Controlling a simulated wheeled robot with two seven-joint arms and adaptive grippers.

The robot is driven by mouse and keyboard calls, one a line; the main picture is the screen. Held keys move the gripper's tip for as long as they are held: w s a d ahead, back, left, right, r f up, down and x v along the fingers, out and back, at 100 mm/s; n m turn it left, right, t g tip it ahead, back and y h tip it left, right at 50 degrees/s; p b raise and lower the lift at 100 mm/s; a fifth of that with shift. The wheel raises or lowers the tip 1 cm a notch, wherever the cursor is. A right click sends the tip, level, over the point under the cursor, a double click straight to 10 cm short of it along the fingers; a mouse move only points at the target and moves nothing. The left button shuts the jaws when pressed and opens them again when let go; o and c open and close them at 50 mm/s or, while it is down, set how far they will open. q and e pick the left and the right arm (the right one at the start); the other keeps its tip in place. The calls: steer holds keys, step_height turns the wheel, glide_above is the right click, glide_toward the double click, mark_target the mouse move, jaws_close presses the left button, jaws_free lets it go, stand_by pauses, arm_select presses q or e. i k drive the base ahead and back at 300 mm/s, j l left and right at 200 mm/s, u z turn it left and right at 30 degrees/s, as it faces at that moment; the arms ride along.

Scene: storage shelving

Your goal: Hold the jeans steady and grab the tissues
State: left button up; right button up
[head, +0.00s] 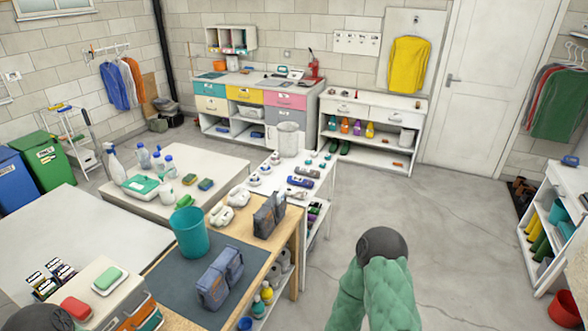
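A folded blue-grey bundle (220,279) that looks like the jeans stands on the dark mat of the wooden-edged table, at the lower middle of the head view. A darker grey item (268,217) with a pale part at its top right stands farther back near the table's right edge. I cannot tell whether it is the tissues; nothing else is clearly a tissue pack. Neither of my grippers shows. Only dark rounded parts and a green padded part, apparently of my arms, show at the bottom, apart from the bundle in the picture.
A teal bin (189,233) stands left of the bundle on the dark mat (180,300). White shoes (221,215) sit behind it. Red and green boxes lie at the lower left. A white table (150,205) holds spray bottles. Grey floor (400,200) is open at the right.

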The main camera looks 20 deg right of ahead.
mark_target(281, 196)
steer(key=i+l+u, duration=0.1)
steer(key=l, duration=0.25)
steer(key=i+l+u, duration=0.1)
steer(key=i+l, duration=0.15)
steer(key=l, duration=0.15)
steer(key=i+l+u, duration=0.1)
steer(key=l, duration=0.3)
steer(key=i+l+u, duration=0.15)
steer(key=l, duration=0.25)
steer(key=i+l+u, duration=0.1)
steer(key=l, duration=0.35)
steer(key=i+l+u, duration=0.1)
steer(key=i+l, duration=0.15)
steer(key=l, duration=0.2)
